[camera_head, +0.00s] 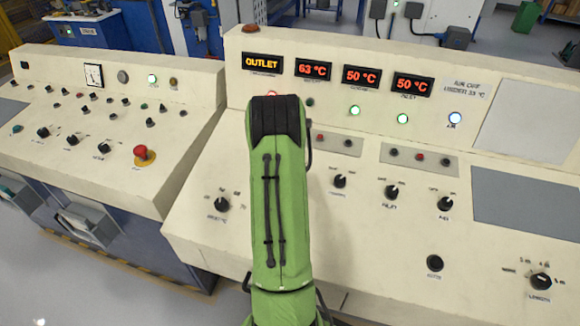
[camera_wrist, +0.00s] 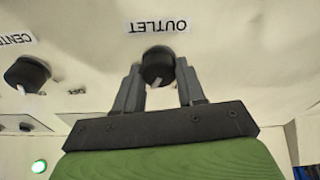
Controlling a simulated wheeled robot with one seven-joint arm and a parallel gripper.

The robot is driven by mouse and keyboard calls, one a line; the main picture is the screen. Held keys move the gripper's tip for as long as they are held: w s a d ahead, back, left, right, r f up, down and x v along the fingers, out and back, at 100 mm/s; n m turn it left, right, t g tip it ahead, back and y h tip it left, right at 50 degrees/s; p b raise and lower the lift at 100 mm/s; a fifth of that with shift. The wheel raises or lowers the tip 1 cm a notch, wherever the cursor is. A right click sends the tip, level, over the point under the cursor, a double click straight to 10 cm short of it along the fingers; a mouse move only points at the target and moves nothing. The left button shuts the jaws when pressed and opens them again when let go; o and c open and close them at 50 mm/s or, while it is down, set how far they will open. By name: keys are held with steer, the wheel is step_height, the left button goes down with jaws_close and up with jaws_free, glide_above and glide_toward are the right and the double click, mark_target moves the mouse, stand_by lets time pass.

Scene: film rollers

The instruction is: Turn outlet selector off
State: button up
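The outlet selector is a black round knob (camera_wrist: 157,66) under an upside-down OUTLET label in the wrist view. A pale pointer mark shows on its near side. My gripper (camera_wrist: 158,68) has one grey finger on each side of this knob, with its tips close to the knob's sides. Whether the fingers press on it or leave a thin gap is unclear. In the head view my green arm hides the knob and the gripper. An OFF mark (camera_wrist: 77,91) shows left of the knob in the wrist view.
The CENTRE knob (camera_wrist: 27,74) is close to the left in the wrist view. In the head view, several knobs stand along the sloped panel right of my arm, and another knob (camera_head: 222,204) stands left of it. A red mushroom button (camera_head: 142,154) is on the left console.

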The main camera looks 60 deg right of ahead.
steer(key=c, duration=0.3)
steer(key=n+b, duration=0.1)
steer(key=n, duration=0.3)
steer(key=shift+t+b, duration=0.3)
steer(key=shift+b, duration=0.05)
steer(key=n+b, duration=0.1)
steer(key=n, duration=0.3)
steer(key=shift+n+t+y, duration=0.3)
steer(key=shift+y, duration=0.1)
steer(key=shift+n+y, duration=0.3)
steer(key=shift+n, duration=1.6)
steer(key=o, duration=1.1)
steer(key=shift+c, duration=0.2)
steer(key=shift+r, duration=0.1)
